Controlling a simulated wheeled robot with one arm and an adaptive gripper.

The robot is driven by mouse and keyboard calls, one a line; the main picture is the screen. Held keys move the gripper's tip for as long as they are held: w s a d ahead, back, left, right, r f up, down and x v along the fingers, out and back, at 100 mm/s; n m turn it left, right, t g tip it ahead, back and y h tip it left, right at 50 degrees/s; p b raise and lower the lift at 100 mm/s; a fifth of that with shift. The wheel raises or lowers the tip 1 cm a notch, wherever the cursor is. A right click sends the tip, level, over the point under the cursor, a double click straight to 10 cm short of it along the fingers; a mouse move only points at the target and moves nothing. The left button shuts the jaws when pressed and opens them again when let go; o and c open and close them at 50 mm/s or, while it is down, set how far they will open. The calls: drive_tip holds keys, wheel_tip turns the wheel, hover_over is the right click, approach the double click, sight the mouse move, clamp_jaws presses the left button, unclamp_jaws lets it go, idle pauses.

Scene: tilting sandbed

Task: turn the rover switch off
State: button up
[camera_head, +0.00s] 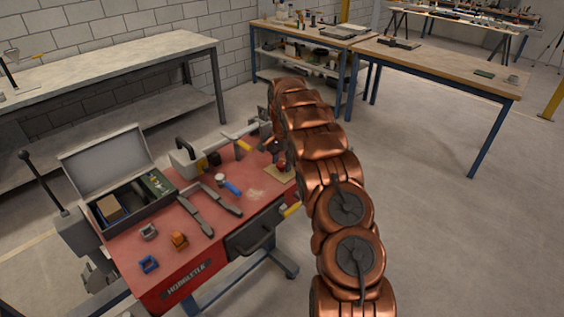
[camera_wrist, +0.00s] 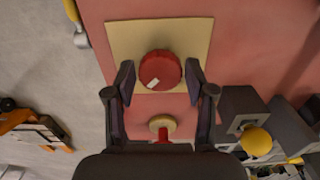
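No part carries a readable rover switch label. In the wrist view a round red knob-like piece (camera_wrist: 160,70) with a small white mark sits on a square tan plate (camera_wrist: 121,35). My gripper (camera_wrist: 159,82) is open, with one dark finger on each side of the red piece. I cannot tell whether the fingers touch it. A smaller cream disc with red beneath it (camera_wrist: 163,124) shows closer to my palm.
The red bench (camera_head: 195,262) holds an open grey toolbox (camera_head: 105,165), dark flat tools (camera_head: 196,217), a blue-handled tool (camera_head: 232,187) and small blocks. In the wrist view a grey block with a yellow ball (camera_wrist: 256,141) stands right of my gripper.

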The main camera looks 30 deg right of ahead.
drive_tip(key=c, duration=0.7)
drive_tip(key=shift+c, duration=0.2)
drive_tip(key=shift+b, duration=0.3)
drive_tip(key=shift+w+f+n+b, duration=0.1)
drive_tip(key=shift+f+n+b, duration=0.05)
drive_tip(key=shift+n+b, duration=0.9)
drive_tip(key=n+b, duration=0.2)
drive_tip(key=shift+n+b, duration=0.25)
drive_tip(key=shift+b, duration=0.05)
drive_tip(key=n+b, duration=0.3)
drive_tip(key=n, duration=0.3)
drive_tip(key=shift+b, duration=0.35)
drive_tip(key=n, duration=0.2)
drive_tip(key=n+b, duration=0.1)
drive_tip(key=shift+r+n, duration=0.2)
drive_tip(key=shift+n, duration=0.2)
drive_tip(key=shift+r+n+b, duration=0.1)
drive_tip(key=shift+n+b, duration=0.2)
drive_tip(key=shift+n, duration=1.5)
